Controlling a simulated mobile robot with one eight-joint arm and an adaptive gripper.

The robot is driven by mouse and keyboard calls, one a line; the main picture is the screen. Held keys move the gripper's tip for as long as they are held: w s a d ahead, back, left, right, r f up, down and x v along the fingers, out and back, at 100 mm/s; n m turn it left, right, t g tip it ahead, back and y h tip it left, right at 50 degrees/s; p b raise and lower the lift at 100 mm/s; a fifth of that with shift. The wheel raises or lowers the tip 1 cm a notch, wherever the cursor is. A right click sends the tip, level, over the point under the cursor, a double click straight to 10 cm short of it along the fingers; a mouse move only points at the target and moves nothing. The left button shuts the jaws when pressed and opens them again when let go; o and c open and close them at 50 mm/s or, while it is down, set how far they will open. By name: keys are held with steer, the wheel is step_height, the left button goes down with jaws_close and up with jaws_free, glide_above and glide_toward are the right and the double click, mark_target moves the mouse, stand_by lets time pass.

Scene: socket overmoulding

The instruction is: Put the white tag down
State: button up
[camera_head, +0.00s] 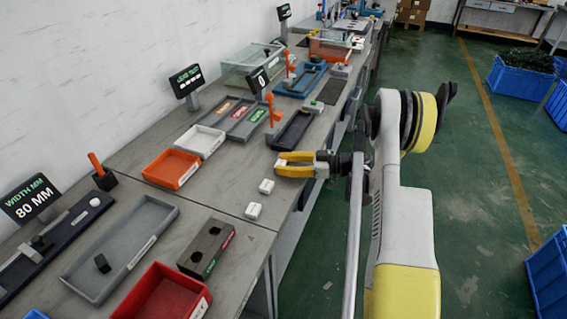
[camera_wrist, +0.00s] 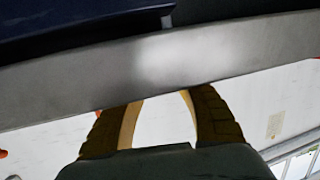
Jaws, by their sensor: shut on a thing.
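My gripper (camera_head: 280,163) is at the table's right edge in the head view, its yellow fingers pointing left over the grey top, just in front of the dark blue tray (camera_head: 293,131). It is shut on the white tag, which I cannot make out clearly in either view. In the wrist view the two yellow-brown fingers of my gripper (camera_wrist: 162,96) reach up to the grey table edge (camera_wrist: 165,60), with pale white between them.
Two small white blocks, one nearer my gripper (camera_head: 266,186) and one farther (camera_head: 253,210), lie on the table. An orange bin (camera_head: 171,181) and a white tray (camera_head: 200,153) stand left of my gripper. Bare tabletop (camera_head: 225,185) lies between them and the blocks.

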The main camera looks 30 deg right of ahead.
steer(key=shift+f, duration=0.2)
steer(key=o, duration=0.8)
